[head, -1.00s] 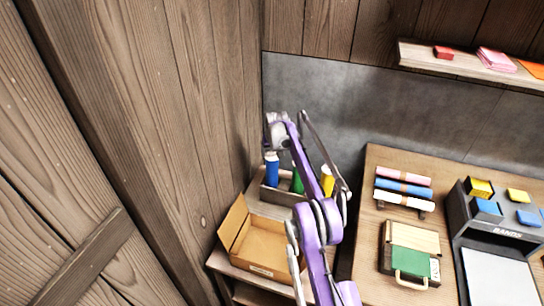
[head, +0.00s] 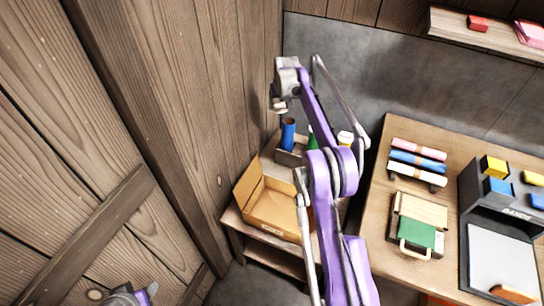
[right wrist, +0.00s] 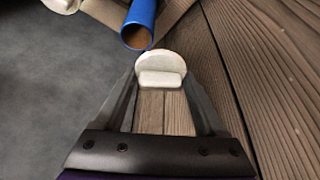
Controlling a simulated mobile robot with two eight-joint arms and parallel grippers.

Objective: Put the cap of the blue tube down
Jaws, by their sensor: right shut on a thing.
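My right gripper (right wrist: 160,85) is shut on the white cap (right wrist: 160,65), a pale round disc with a raised grip between the fingertips. The blue tube (right wrist: 141,22) stands just beyond it, its open end showing brown inside. The cap is apart from the tube. In the head view the blue tube (head: 288,134) stands uncapped in a grey rack beside the wall, and my right gripper (head: 279,102) is above it, slightly left. The cap is hard to make out there. A piece of my left arm shows at the bottom edge; its fingers are not visible.
An open cardboard box (head: 272,211) sits on the low shelf in front of the rack. A green tube (head: 311,138) and a white-capped tube (head: 345,138) stand by the blue one. The wooden wall is close on the left. A workbench (head: 385,225) is at right.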

